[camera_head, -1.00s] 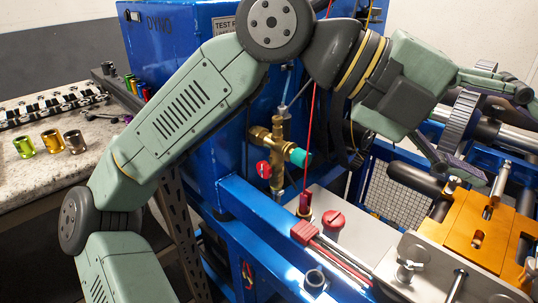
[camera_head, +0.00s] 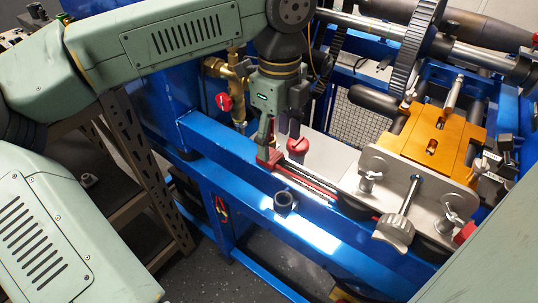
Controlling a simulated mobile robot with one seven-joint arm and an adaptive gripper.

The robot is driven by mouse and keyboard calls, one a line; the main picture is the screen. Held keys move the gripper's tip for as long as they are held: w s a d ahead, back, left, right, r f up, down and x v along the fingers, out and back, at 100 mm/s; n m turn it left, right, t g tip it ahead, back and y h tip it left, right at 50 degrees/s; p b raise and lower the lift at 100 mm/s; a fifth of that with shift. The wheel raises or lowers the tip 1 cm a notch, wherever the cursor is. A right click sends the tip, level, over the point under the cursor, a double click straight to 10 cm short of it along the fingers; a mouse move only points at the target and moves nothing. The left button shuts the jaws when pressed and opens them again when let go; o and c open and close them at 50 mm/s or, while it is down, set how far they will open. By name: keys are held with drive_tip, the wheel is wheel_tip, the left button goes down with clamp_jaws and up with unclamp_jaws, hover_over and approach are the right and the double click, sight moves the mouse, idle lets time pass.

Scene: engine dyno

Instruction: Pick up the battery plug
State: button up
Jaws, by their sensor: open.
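The battery plug (camera_head: 268,158) appears to be the small red block at the left end of the red and grey cables. It lies on the blue frame rail, left of the red round knob (camera_head: 298,147). My gripper (camera_head: 277,136) points down right over the plug, jaws open. The left finger's tip reaches the plug in the picture and covers part of it. The darker right finger hangs between plug and knob. I cannot tell whether the fingers touch the plug.
The red knob stands on the light metal plate (camera_head: 330,160), close beside my gripper. A brass valve with a red handle (camera_head: 224,101) is behind left. A gold block (camera_head: 434,138) and clamp screws are at right. A dark open cylinder (camera_head: 284,201) sits on the front rail.

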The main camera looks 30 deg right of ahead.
sight(277, 158)
drive_tip(key=f, duration=0.2)
drive_tip(key=f+p, duration=0.1)
drive_tip(key=f, duration=0.2)
drive_tip(key=shift+w+d, duration=0.1)
drive_tip(key=shift+w, duration=0.1)
drive_tip(key=shift+c, duration=0.3)
drive_tip(key=c, duration=1.3)
drive_tip(key=shift+o, duration=0.2)
